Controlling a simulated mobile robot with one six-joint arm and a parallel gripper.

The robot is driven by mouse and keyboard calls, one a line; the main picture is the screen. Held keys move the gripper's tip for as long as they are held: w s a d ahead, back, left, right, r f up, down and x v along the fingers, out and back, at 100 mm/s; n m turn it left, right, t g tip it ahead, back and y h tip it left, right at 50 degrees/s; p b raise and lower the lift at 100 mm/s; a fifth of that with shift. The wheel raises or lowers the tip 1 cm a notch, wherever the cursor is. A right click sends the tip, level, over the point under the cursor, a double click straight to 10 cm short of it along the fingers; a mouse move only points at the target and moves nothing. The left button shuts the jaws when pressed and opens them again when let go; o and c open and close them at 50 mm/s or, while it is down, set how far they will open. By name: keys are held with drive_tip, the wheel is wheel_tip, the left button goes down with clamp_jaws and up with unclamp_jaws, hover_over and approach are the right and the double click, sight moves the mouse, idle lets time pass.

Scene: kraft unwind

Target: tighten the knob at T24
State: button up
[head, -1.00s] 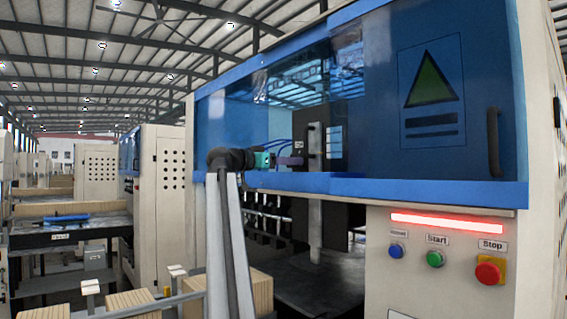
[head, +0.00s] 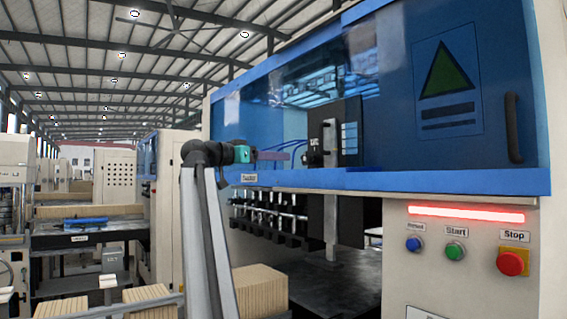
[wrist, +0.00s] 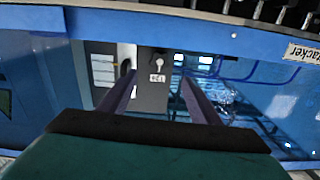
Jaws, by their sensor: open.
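A dark upright unit (head: 348,145) stands in the open bay of the blue-fronted machine. It carries a small white label (head: 315,158). In the wrist view this grey-black unit (wrist: 151,98) appears upside down. Its label (wrist: 157,78) looks like T24, but is blurred. A small pale knob (wrist: 159,62) sits beside the label. My gripper (head: 288,155) is left of the unit in the head view, with its tips apart from it. In the wrist view my gripper (wrist: 158,82) has its two purple fingers spread, with the label between them in the picture. Nothing is held.
A blue sill (head: 400,180) with a label plate runs below the bay, and a blue cover (head: 400,60) hangs above. Start (head: 455,250) and Stop (head: 510,263) buttons are at the right. Stacked boards (head: 260,290) stand at lower left.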

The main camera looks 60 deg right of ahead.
drive_tip(key=shift+v, duration=1)
drive_tip(key=shift+w+f, duration=0.1)
